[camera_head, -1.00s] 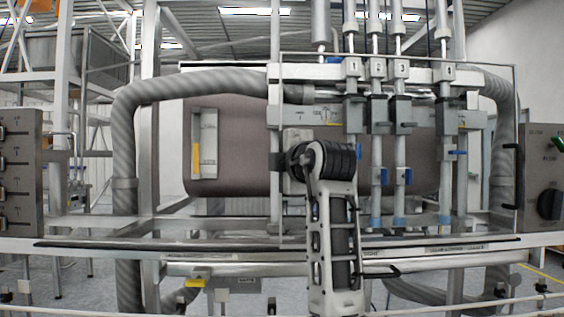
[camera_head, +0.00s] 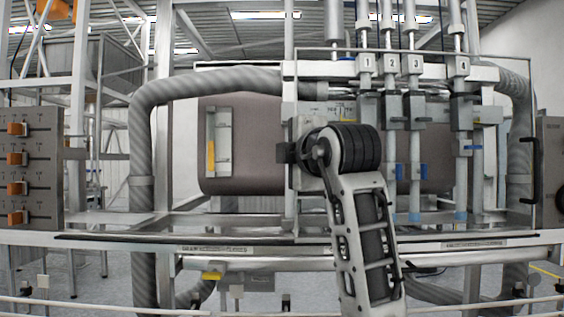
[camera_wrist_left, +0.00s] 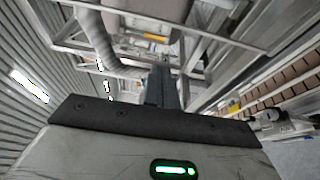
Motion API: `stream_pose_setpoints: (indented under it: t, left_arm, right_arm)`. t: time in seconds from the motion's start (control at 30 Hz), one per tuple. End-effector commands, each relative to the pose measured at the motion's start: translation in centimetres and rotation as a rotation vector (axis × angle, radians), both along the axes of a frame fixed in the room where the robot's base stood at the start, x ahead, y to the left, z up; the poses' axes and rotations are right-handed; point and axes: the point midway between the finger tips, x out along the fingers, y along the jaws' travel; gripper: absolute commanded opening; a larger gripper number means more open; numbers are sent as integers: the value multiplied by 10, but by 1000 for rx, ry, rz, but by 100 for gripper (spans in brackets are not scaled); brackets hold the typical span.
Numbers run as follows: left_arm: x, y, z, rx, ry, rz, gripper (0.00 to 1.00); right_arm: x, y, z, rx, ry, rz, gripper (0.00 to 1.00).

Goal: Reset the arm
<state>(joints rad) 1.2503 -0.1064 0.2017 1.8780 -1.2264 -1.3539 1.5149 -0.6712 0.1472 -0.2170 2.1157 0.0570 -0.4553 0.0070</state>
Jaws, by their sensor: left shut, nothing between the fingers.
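In the left wrist view my left gripper (camera_wrist_left: 165,88) shows as a dark, narrow pair of fingers, closed together and empty. It points toward the grey hose and the metal frames, with no object touching the fingertips that I can make out. In the head view one of my arms rises from the bottom, right of centre, in front of the machine. It ends in a black ringed joint. I cannot tell from this view which arm it is, and no gripper shows clearly. My right gripper is not visible.
The filler machine has a brown tank (camera_head: 255,175), a ribbed grey hose (camera_head: 140,150) and several vertical cylinders numbered 1 to 4 (camera_head: 415,130). A panel with orange knobs (camera_head: 30,170) stands at left; another panel (camera_head: 552,170) is at the right edge. A long rail (camera_head: 200,240) crosses in front.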

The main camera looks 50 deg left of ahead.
Motion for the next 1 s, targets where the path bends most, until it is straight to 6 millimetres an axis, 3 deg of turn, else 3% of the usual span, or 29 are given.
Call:
stream_pose_setpoints:
  t: [0.2,0.47,0.63,0.77,0.9,1.0]
  left_arm:
    - [-9,-22,0,0,-1,1,0]
    - [-11,-24,1,0,-1,2,0]
    - [9,-28,-18,63,92,-34,0]
    - [54,-42,-72,234,325,-146,0]
    - [100,-73,-162,478,628,-334,0]
    - [116,-99,-232,634,806,-479,0]
  right_arm:
    - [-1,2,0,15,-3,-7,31]
    - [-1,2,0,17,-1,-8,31]
    - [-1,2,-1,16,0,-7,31]
    - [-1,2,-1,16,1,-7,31]
    - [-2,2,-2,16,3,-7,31]
    - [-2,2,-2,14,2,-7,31]
